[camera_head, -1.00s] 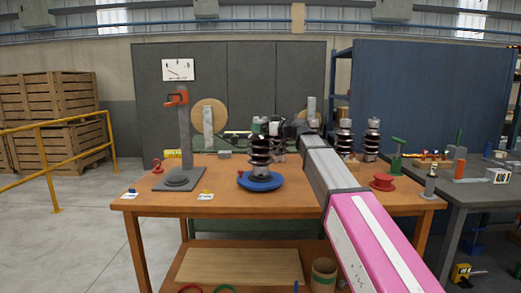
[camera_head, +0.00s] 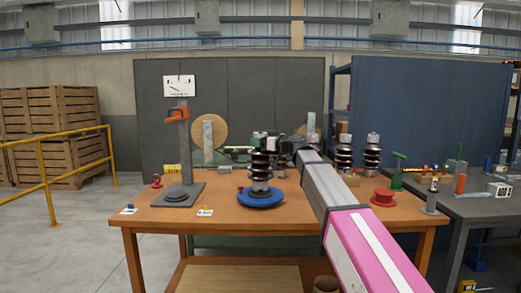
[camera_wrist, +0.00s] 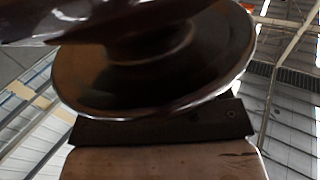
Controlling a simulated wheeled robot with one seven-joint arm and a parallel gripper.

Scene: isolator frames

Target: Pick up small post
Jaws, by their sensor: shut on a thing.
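A small post, a dark brown ribbed insulator (camera_head: 279,168), shows just right of and behind the larger insulator on the blue disc, partly hidden. My gripper (camera_head: 287,147) is at it, shut on the post; its fingertips are mostly hidden by my own arm and the post. In the wrist view the post's glossy brown sheds (camera_wrist: 150,75) fill the upper middle, very close. A dark bar with bolts and a tan, wood-like surface lie below the sheds there; I cannot tell what they belong to.
A ribbed insulator (camera_head: 261,172) stands on a blue disc (camera_head: 261,199). Two more insulators (camera_head: 343,153) (camera_head: 372,155) stand right of my arm. The table's (camera_head: 320,216) front is mostly clear.

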